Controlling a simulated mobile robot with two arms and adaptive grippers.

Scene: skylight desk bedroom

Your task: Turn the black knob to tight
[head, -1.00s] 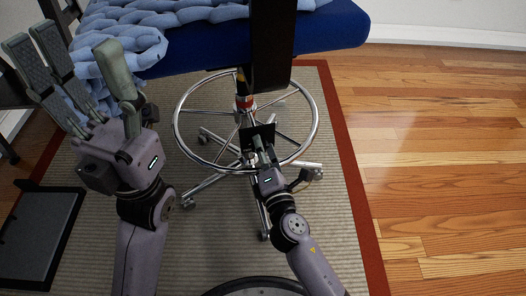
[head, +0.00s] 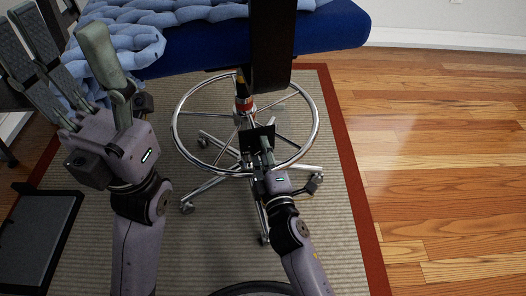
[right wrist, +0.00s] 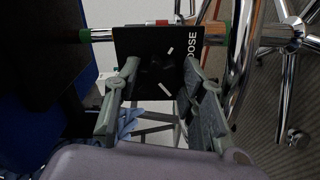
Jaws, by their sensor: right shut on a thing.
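The black knob (right wrist: 160,68) shows dark and hard to make out in the right wrist view, in front of a black plate (right wrist: 127,45). White lettering on the plate, partly cut off, reads "OOSE", and white tick marks lie beside the knob. In the head view the plate (head: 270,131) sits on the chair's post inside the chrome ring, and my gripper hides the knob. My right gripper (head: 266,158) is at the plate, its fingers on both sides of the knob and shut on it. My left gripper (head: 58,42) is open and empty at the upper left.
The chair's blue seat (head: 335,25) with a knitted blue blanket (head: 125,42) hangs over the work area. A chrome foot ring (head: 178,104) surrounds the post, with a wheeled base below. Wood floor at right is clear.

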